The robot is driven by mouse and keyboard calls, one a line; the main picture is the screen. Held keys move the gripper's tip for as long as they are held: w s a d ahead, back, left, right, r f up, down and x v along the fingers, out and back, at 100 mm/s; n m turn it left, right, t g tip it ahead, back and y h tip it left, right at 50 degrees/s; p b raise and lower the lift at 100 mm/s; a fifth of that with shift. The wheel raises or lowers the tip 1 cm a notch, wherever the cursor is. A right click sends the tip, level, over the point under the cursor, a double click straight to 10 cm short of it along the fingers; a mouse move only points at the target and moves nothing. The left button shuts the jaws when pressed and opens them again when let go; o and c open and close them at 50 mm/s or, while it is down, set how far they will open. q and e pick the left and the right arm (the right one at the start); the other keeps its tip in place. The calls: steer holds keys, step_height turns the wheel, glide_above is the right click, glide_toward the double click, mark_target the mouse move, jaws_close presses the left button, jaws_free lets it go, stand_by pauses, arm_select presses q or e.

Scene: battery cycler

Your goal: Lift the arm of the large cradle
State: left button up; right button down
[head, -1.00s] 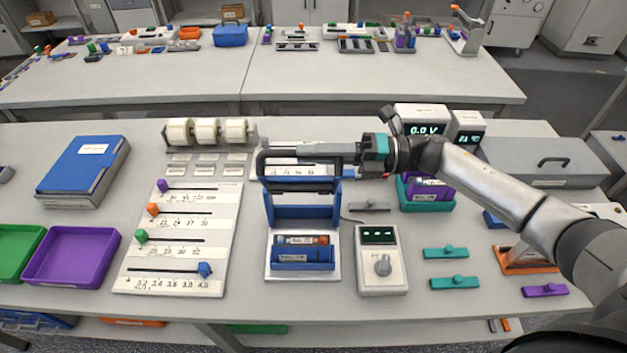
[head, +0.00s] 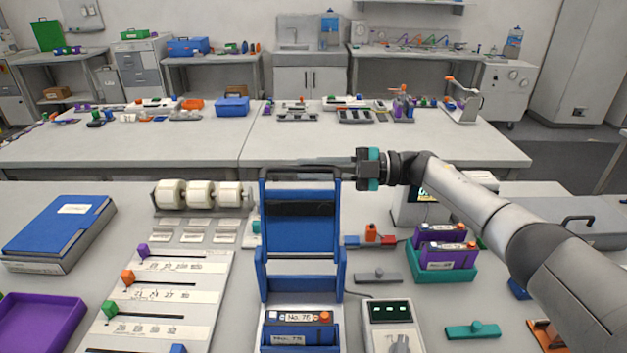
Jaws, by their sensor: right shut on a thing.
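The large blue cradle (head: 337,285) stands on a white base in the middle of the near table. Its blue arm (head: 300,238) stands up roughly vertical, with a dark bar-shaped handle at the top. My right gripper (head: 305,163) comes in from the right and is shut on this handle; its long fingers lie sideways along the top, and the exact contact is hard to see. A battery cell labelled No. 75 (head: 297,317) with an orange end lies in the cradle. My left gripper is not in view.
A meter box (head: 391,318) stands right of the cradle. A teal tray with purple cells (head: 447,247) is farther right. A slider board (head: 160,290), white rolls (head: 200,194) and a blue binder (head: 60,232) lie left. My right arm crosses above the right side.

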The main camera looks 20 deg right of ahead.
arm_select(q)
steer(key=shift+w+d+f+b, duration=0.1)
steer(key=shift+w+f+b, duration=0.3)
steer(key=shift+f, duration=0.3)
arm_select(e)
steer(key=shift+w+d+f, duration=0.3)
steer(key=shift+w+f, duration=0.1)
steer(key=shift+w, duration=0.25)
steer(key=c, duration=0.8)
jaws_free()
steer(key=shift+f, duration=0.1)
arm_select(q)
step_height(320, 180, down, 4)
steer(key=b, duration=0.4)
arm_select(e)
steer(key=v, duration=1.5)
steer(key=shift+d, duration=0.1)
